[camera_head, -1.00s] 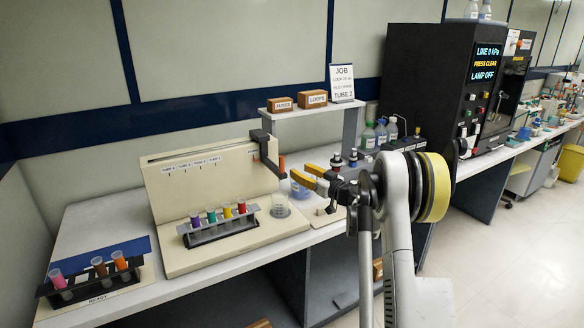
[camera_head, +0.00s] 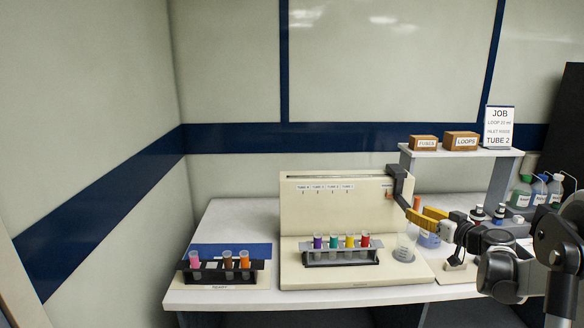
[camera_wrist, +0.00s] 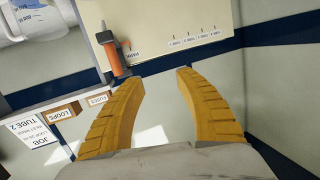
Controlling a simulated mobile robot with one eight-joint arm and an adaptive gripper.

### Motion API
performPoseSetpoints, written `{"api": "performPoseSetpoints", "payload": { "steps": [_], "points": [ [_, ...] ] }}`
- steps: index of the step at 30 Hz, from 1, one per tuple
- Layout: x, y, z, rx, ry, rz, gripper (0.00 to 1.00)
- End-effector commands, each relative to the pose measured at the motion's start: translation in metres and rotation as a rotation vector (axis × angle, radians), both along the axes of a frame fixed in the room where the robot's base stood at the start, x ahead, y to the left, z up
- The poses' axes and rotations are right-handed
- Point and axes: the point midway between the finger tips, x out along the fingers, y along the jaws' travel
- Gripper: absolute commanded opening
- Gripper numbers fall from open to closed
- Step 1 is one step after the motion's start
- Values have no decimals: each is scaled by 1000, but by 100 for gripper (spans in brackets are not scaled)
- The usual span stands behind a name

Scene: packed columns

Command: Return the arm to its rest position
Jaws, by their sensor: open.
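My gripper (camera_head: 427,214) has yellow fingers and is at the right of the cream column panel (camera_head: 330,215), close to a dark bracket (camera_head: 401,187) with an orange rod (camera_head: 416,202). In the wrist view my gripper (camera_wrist: 160,78) is open, with nothing between its fingers.
A rack (camera_head: 340,257) of several coloured tubes stands before the panel. Another tube rack (camera_head: 222,273) is at the left. A clear cup (camera_head: 405,248) is below the gripper. A shelf (camera_head: 460,152) with boxes and a JOB sign (camera_head: 498,127) stands behind it.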

Motion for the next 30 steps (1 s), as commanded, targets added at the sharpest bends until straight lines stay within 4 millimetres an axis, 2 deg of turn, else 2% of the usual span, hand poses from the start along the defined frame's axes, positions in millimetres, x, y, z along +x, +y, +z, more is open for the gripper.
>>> {"api": "performPoseSetpoints", "payload": {
  "steps": [1,5,6,8,12,15,19,21,24,27,30],
  "points": [
    [-12,32,13,3,52,26,41],
    [-53,100,31,8,208,64,41],
    [-69,119,35,7,254,69,41],
    [-95,145,38,2,323,73,41],
    [-163,194,38,-20,472,57,41],
    [-217,218,32,-44,565,26,41],
    [-287,235,16,-84,665,-38,41],
    [-322,238,5,-107,705,-79,41],
    [-361,236,-10,-136,742,-138,41],
    [-388,232,-22,-158,761,-187,41],
    [-403,228,-30,-171,770,-218,41]
  ]
}}
